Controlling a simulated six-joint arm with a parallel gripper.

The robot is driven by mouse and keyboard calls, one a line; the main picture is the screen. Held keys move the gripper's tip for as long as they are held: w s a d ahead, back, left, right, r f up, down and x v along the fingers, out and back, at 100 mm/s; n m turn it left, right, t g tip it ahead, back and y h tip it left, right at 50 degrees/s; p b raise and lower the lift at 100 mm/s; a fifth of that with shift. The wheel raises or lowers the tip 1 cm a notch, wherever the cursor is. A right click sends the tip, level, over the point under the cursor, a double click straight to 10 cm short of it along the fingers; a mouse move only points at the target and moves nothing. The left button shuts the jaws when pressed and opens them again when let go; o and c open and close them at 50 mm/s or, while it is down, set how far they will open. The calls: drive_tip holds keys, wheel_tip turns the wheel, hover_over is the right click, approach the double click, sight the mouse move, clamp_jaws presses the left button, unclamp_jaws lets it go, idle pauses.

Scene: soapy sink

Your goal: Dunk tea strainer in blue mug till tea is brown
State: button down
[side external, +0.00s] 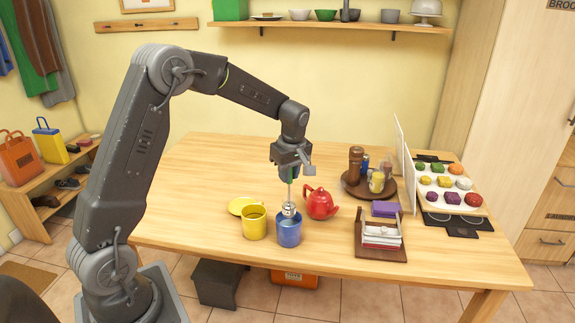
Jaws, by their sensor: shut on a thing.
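The blue mug (289,234) stands upright near the front edge of the wooden table. My gripper (289,176) is above it, pointing down and shut on the green-topped handle of the tea strainer (289,208). The strainer hangs upright, with its metal ball at the mug's mouth. I cannot tell whether the ball's lower part is inside the rim. The tea's level and colour are not visible from this angle.
A yellow mug (254,223) stands just left of the blue mug, with a yellow saucer (241,204) behind it. A red teapot (320,204) is close on the right. Further right are a napkin holder (381,238) and a round brown tray (352,187). The table's left part is clear.

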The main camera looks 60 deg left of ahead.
sight(288, 202)
drive_tip(key=shift+f, duration=4.55)
drive_tip(key=shift+r, duration=0.85)
drive_tip(key=shift+f, duration=0.1)
drive_tip(key=shift+f, duration=0.75)
drive_tip(key=shift+r, duration=0.15)
drive_tip(key=shift+r, duration=0.7)
